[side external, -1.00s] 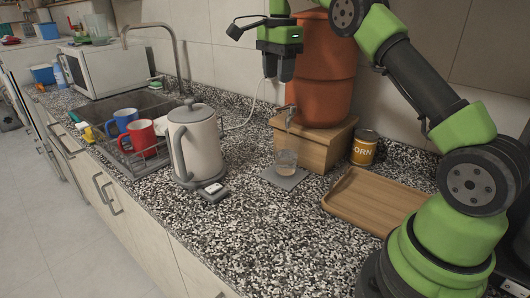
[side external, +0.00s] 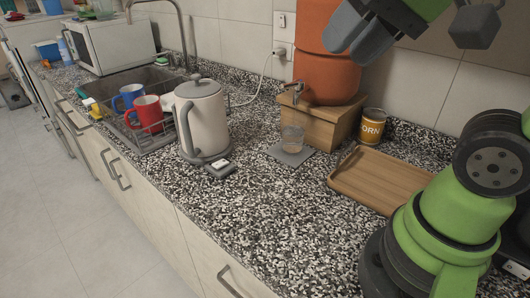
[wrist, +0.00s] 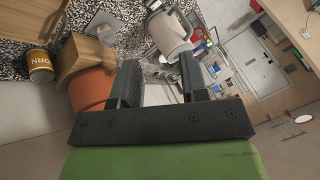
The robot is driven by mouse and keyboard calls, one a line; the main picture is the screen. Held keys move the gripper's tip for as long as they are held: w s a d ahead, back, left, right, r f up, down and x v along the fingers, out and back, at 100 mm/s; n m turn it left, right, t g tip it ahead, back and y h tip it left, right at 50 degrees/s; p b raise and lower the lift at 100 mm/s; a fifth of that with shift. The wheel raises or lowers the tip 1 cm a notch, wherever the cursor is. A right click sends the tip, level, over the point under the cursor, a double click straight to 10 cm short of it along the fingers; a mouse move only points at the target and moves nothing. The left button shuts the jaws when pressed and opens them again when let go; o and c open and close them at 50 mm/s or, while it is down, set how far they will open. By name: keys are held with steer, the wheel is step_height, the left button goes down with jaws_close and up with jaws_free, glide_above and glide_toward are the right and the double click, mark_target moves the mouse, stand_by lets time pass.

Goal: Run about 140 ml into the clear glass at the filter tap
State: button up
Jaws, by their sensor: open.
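The clear glass (side external: 292,139) stands upright on a grey square mat (side external: 290,156), under the metal tap (side external: 294,90). I cannot tell the water level in it; its lower part looks brownish. The tap juts from the orange clay filter (side external: 325,72), also in the wrist view (wrist: 92,88). I cannot tell if water runs. My gripper (side external: 358,32) is open and empty, high up in front of the filter's upper part and well above the glass. Its two dark fingers (wrist: 157,77) stand apart in the wrist view.
The filter sits on a wooden box (side external: 315,125). A CORN can (side external: 372,126) and wooden tray (side external: 380,180) stand to its right. A kettle (side external: 203,118), left of the glass, stands near a rack with a red mug (side external: 146,112) and blue mug (side external: 128,97). The front counter is clear.

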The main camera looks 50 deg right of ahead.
steer(key=s+f+n, duration=0.2)
steer(key=s+f, duration=0.1)
steer(key=w+d+r+m+g, duration=0.1)
steer(key=w+r+m, duration=0.25)
steer(key=w, duration=0.25)
steer(key=m+g+h, duration=0.2)
steer(key=m+g, duration=0.3)
steer(key=m, duration=0.8)
glide_above(286, 84)
step_height(286, 84, down, 7)
steer(key=shift+a+r, duration=0.1)
steer(key=shift+d+f+m+g, duration=0.25)
steer(key=shift+f+m+g, duration=0.1)
steer(key=shift+f, duration=3.7)
